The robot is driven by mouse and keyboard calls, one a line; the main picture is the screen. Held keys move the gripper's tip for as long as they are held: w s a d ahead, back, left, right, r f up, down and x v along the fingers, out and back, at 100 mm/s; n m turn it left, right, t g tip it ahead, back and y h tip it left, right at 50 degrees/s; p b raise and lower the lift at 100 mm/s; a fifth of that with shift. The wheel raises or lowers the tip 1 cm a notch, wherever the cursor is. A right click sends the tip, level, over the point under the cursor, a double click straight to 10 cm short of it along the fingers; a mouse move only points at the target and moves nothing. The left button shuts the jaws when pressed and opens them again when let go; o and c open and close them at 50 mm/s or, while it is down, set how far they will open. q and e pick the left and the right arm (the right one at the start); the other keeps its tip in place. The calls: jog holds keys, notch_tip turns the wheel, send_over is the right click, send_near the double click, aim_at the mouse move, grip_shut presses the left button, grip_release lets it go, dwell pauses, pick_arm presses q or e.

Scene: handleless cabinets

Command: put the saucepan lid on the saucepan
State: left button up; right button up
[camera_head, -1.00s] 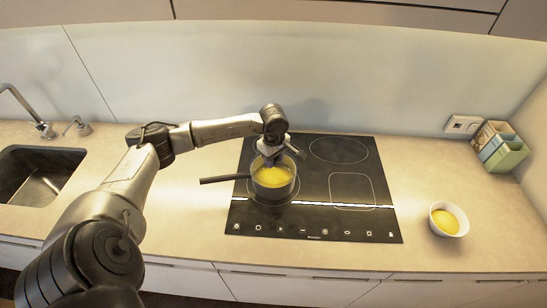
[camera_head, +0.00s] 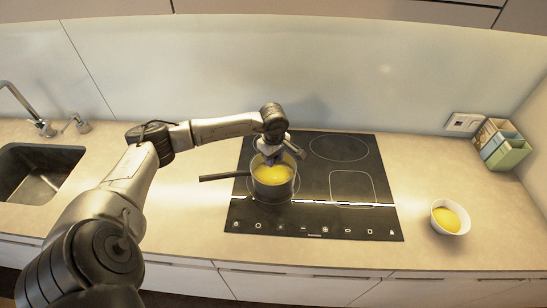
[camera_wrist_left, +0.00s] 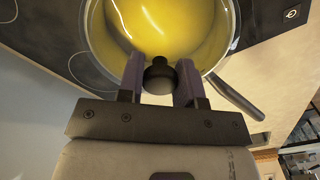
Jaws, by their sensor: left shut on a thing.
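The dark saucepan (camera_head: 273,189) stands upright on the left part of the hob, its long handle (camera_head: 224,177) pointing left. Yellow contents show in it. My left gripper (camera_head: 271,160) is over the back of the pan, pointing down. In the left wrist view my left gripper (camera_wrist_left: 160,78) has its two purple fingers shut on the black knob of the saucepan lid (camera_wrist_left: 159,74). The clear lid lies over the yellow contents, within or close to the pan's rim (camera_wrist_left: 90,50). I cannot tell whether the lid touches the rim all round. My right gripper is not in view.
The black hob (camera_head: 340,222) has free room right of the pan. A white bowl (camera_head: 463,222) with yellow contents stands right of the hob. A box-like holder (camera_head: 505,150) and a wall socket (camera_head: 463,122) are at the back right. A sink (camera_head: 35,175) is at the left.

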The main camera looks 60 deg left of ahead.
pick_arm(q)
jog(key=shift+f, duration=0.1)
dwell(0.3)
jog(key=o, duration=1.1)
jog(key=shift+r, duration=6.9)
